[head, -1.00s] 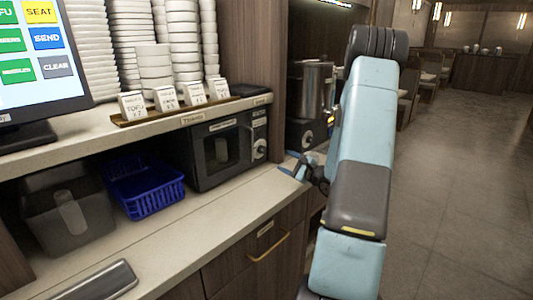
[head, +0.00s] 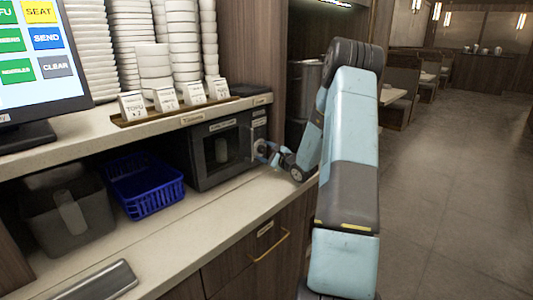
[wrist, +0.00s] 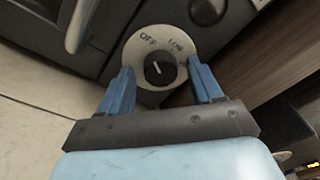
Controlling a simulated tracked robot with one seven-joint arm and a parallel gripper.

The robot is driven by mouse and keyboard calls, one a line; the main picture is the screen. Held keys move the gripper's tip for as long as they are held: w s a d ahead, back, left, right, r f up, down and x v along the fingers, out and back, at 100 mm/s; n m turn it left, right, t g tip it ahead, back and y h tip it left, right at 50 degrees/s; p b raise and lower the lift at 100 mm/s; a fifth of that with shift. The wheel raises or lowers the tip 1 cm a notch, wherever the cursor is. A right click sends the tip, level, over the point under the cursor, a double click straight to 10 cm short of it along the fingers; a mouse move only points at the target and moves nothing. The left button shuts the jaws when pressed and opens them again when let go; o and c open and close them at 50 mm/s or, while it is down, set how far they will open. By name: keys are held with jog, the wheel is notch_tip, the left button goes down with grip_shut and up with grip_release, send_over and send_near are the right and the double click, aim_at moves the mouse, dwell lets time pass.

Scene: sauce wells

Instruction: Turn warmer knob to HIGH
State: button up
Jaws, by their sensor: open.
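The warmer (head: 220,152) is a dark box with a window, standing on the counter under the shelf. Its black lower knob (wrist: 161,69) sits on a pale round dial (wrist: 181,45) marked OFF and LOW in the wrist view. A white line on the knob points roughly toward OFF; no HIGH mark is readable. My gripper (wrist: 162,76) is open, with one blue finger on each side of the knob; whether either touches it I cannot tell. In the head view my gripper (head: 259,151) is at the warmer's right front and hides the knob.
A second dark knob (wrist: 207,10) lies just above the dial. The warmer's door handle (wrist: 80,24) is at left. A blue basket (head: 144,186) stands left of the warmer. A metal pot (head: 304,88) stands behind my arm.

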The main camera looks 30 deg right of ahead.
jog(key=c, duration=1.1)
jog(key=shift+o, duration=0.2)
jog(key=shift+m, duration=0.4)
jog(key=m, duration=0.4)
jog(key=shift+m, duration=0.3)
jog(key=m+g, duration=0.1)
jog(key=m, duration=0.5)
jog(key=shift+d+y, duration=0.1)
jog(key=shift+y, duration=0.3)
jog(key=m, duration=0.6)
jog(key=m+y, duration=0.1)
jog(key=m, duration=0.4)
jog(key=shift+d+r, duration=0.1)
jog(key=shift+d, duration=0.05)
jog(key=shift+m, duration=0.3)
